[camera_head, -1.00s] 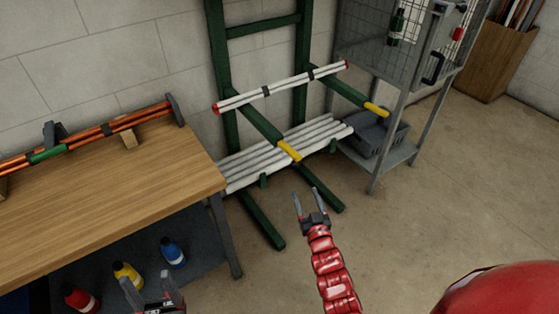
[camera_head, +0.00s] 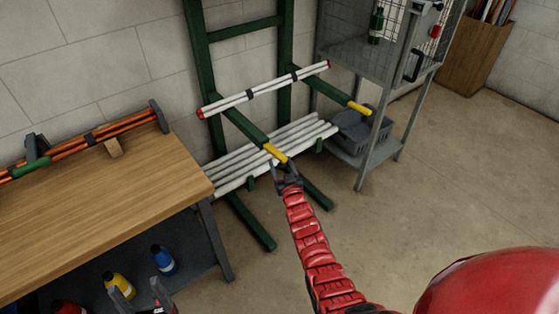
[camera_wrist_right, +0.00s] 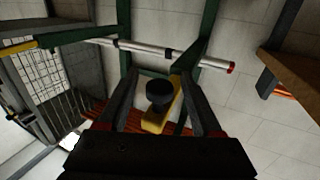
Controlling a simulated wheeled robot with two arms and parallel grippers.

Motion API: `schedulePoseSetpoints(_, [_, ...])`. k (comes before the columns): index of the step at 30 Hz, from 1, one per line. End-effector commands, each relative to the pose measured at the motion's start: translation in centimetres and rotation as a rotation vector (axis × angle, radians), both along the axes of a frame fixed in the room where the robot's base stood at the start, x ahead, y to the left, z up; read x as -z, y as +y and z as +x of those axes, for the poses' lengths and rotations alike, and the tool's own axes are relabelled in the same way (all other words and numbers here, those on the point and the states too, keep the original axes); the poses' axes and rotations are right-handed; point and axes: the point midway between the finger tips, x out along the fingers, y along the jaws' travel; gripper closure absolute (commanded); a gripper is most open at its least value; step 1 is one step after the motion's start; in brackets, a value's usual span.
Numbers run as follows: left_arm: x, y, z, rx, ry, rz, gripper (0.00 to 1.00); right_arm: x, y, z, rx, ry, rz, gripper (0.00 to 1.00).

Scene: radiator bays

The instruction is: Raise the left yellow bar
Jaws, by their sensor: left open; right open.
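The left yellow bar (camera_head: 276,153) is the yellow end of a green arm that sticks out from the green rack. My right gripper (camera_head: 284,168) is open right at its tip. In the right wrist view the yellow bar (camera_wrist_right: 155,123) shows between the open fingers, with a dark round knob (camera_wrist_right: 160,92) in front of it. I cannot tell whether the fingers touch it. The right yellow bar (camera_head: 359,108) is on a second green arm. My left gripper (camera_head: 143,292) is open and empty at the bottom edge, in front of the bench.
A strapped bundle of white tubes (camera_head: 262,90) lies across the green arms. More white tubes (camera_head: 250,165) lie lower on the rack. A wooden bench (camera_head: 100,205) stands left, with bottles below. A wire cage (camera_head: 345,40) and a grey crate (camera_head: 350,135) stand right. Floor at right is clear.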

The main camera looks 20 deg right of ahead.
Motion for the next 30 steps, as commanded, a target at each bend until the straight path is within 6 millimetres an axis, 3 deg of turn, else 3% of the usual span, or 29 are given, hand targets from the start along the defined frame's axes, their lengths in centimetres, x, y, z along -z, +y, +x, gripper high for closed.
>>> schedulePoseSetpoints(7, [0.3,0.0,0.0,0.000,0.000,0.000,0.31,0.2,-0.2,1.9,0.002,0.004,0.001,0.33])
schedulePoseSetpoints(19, [0.3,0.0,0.0,0.000,0.000,0.000,0.31,0.1,-0.2,2.3,0.001,0.002,-0.001,0.33])
schedulePoseSetpoints(30, [0.3,0.0,0.0,0.000,0.000,0.000,0.31,0.1,-0.1,2.3,0.001,0.002,-0.001,1.00])
